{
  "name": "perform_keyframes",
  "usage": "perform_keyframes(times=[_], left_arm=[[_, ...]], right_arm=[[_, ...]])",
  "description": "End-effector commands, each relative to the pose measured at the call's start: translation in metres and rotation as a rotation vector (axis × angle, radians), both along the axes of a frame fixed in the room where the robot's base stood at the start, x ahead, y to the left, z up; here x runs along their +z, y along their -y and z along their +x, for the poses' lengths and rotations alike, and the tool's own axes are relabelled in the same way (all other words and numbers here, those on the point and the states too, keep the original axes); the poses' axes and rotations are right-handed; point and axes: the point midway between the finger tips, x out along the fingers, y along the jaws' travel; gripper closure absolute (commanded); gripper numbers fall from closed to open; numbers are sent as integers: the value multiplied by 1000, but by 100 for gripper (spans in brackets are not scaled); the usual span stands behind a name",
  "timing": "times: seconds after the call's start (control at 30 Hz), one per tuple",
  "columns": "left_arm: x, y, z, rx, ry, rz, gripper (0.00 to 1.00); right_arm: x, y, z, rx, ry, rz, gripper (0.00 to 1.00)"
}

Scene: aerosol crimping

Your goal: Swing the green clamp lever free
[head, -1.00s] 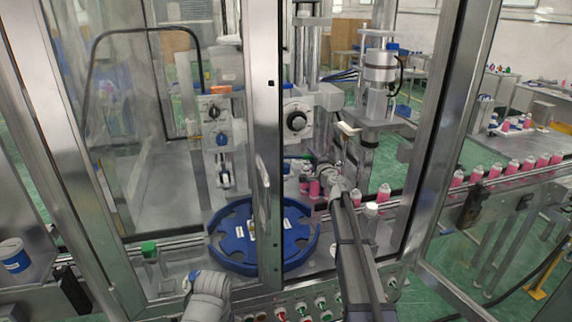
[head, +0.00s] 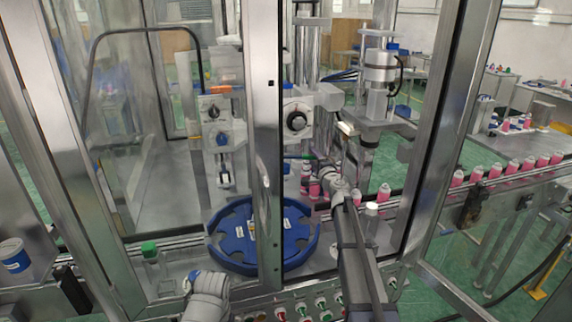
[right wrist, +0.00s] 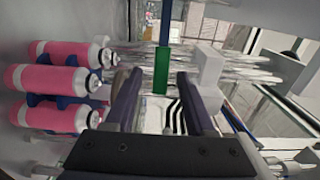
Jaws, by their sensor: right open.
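The green clamp lever (right wrist: 161,70) shows in the right wrist view as a green block with a blue bar above it. It lies between the two dark fingers of my right gripper (right wrist: 160,76), which stand apart with visible gaps on both sides. In the head view the lever is a thin green strip (head: 297,157) beside the tip of my right gripper (head: 316,163), which reaches into the machine. My left arm shows only as a grey link at the bottom of the head view; its fingers are not visible.
Pink cans (right wrist: 45,78) stand close beside the fingers in the right wrist view. A blue turntable (head: 232,252) sits below, behind a metal frame post (head: 266,120). More pink cans (head: 513,168) line the conveyor at right.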

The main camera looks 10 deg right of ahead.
Motion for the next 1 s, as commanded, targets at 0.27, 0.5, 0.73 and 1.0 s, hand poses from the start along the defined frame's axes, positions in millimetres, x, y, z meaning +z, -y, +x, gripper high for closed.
perform_keyframes(times=[0.27, 0.5, 0.73, 1.0], left_arm=[[0, 0, 0, 0, 0, 0, 100], [0, 0, 0, 0, 0, 0, 100], [1, 0, 0, 0, 0, 0, 100], [45, 0, 0, 0, 0, 0, 100]], right_arm=[[0, 1, -30, 0, 0, 0, 45], [0, 2, -43, 0, 0, 0, 45], [1, 2, -42, 0, 0, 0, 45], [45, 2, -42, 0, 0, 0, 45]])
